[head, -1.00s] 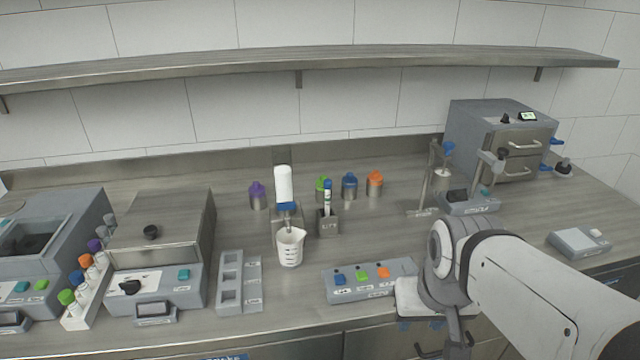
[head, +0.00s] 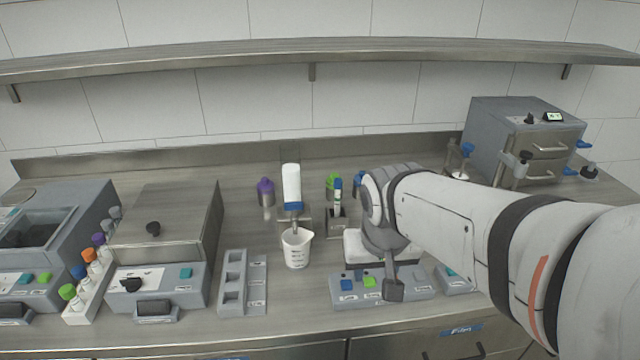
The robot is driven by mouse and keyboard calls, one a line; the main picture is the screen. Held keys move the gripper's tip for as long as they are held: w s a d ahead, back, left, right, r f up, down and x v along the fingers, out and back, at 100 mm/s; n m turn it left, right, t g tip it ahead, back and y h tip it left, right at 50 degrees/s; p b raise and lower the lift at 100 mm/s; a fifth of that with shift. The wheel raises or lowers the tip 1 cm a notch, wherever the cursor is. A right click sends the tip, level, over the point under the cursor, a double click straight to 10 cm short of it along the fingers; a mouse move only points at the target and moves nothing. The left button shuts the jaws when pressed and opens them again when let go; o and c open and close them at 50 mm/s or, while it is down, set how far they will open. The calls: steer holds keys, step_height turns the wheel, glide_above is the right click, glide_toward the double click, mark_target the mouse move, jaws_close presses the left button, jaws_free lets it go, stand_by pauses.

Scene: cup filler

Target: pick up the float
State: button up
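No object is plainly marked as the float. My gripper (head: 393,290) points down over the button panel, in front and to the right of the holder. My wrist hides much of it, and I cannot tell if its fingers are apart.
The button panel (head: 345,298) has blue and green buttons. A grey slotted rack (head: 232,290) lies left of the beaker. Purple (head: 266,190) and green-capped (head: 332,181) containers stand behind. A boxy oven-like machine (head: 520,140) stands back right. A shelf (head: 200,60) runs above.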

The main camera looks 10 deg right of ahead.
steer(key=w+m+t+h, duration=0.1)
steer(key=w+m, duration=0.1)
steer(key=w, duration=1.3)
steer(key=m+t, duration=0.2)
glide_toward(337, 191)
steer(key=a+x, duration=0.1)
steer(key=x, duration=0.4)
steer(key=shift+h, duration=0.4)
steer(key=x, duration=0.6)
steer(key=shift+w+d+f+p, duration=0.1)
steer(key=shift+d+f+p, duration=0.15)
steer(key=shift+d+p, duration=0.15)
steer(key=shift+c, duration=0.2)
jaws_close()
